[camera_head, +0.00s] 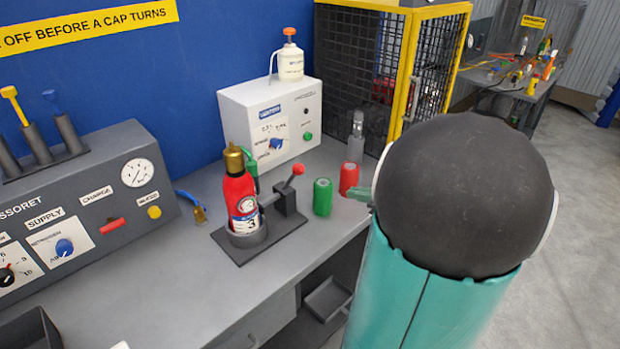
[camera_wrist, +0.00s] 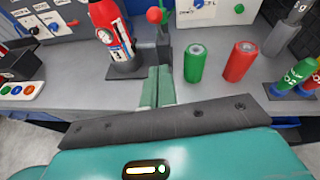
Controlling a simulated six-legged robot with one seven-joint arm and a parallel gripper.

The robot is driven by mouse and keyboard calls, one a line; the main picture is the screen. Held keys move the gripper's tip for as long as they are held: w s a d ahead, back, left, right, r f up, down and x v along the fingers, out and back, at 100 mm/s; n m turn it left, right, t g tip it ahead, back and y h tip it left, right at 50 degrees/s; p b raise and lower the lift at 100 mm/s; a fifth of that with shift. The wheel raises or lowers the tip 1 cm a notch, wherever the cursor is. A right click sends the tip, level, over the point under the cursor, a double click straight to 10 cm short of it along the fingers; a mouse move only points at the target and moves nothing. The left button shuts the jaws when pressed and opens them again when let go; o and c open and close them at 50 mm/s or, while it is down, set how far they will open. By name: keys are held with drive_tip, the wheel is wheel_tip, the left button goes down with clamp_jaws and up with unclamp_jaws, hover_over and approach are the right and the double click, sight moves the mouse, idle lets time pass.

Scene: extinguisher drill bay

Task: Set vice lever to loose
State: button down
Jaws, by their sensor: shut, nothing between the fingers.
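The vice (camera_head: 262,238) is a dark grey base with a round cup, standing on the grey bench. A red extinguisher (camera_head: 238,192) with a brass top and a label reading 3 stands upright in it. The vice lever (camera_head: 298,170), with a red ball knob, tilts up and to the right from a dark block beside the extinguisher. In the wrist view the knob (camera_wrist: 154,15) is just above my fingertips. My gripper (camera_wrist: 158,72) is shut and empty, its green fingers together, in front of the lever; I cannot tell whether they touch it. My arm hides most of the gripper in the head view.
A green can (camera_head: 323,197) and a red can (camera_head: 349,178) stand right of the vice, close to my gripper. A white test box (camera_head: 268,112) is behind, a grey gauge panel (camera_head: 75,215) at left. A yellow-framed cage (camera_head: 400,60) stands at the back.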

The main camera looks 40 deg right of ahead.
drive_tip(key=w+r+x, duration=0.1)
drive_tip(key=r+x, duration=0.1)
drive_tip(key=x, duration=1.1)
drive_tip(key=shift+a+r, duration=0.2)
drive_tip(key=shift+r, duration=0.15)
drive_tip(key=shift+r, duration=0.15)
